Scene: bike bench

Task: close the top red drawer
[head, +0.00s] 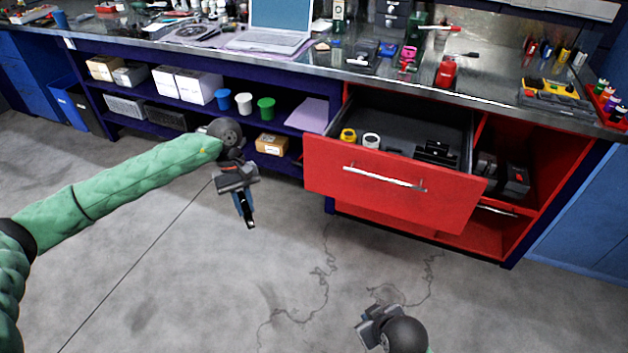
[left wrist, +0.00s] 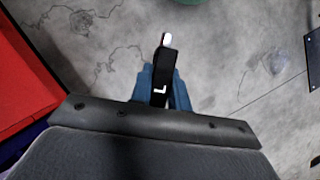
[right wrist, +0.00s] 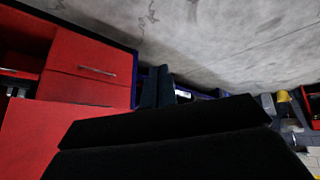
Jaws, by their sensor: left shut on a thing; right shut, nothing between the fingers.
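The top red drawer (head: 330,172) is pulled well out of the red cabinet under the bench. Its silver handle (head: 385,179) runs across the front. Inside lie a yellow roll (head: 348,135), a white roll (head: 371,140) and a black item (head: 436,150). My left gripper (head: 243,200) is left of the drawer, apart from it, and shut on a slim black object with a pale tip (left wrist: 163,75). My right gripper (head: 364,328) is low in front of the drawer, apart from it, shut and empty. Red cabinet fronts (right wrist: 90,70) show in the right wrist view.
The bench top (head: 350,72) carries a laptop (head: 275,25), a red bottle (head: 446,71) and several tools. The shelf left of the drawer holds boxes (head: 195,85) and cups. An open red compartment (head: 510,150) is right of the drawer. The concrete floor (head: 200,290) in front is clear.

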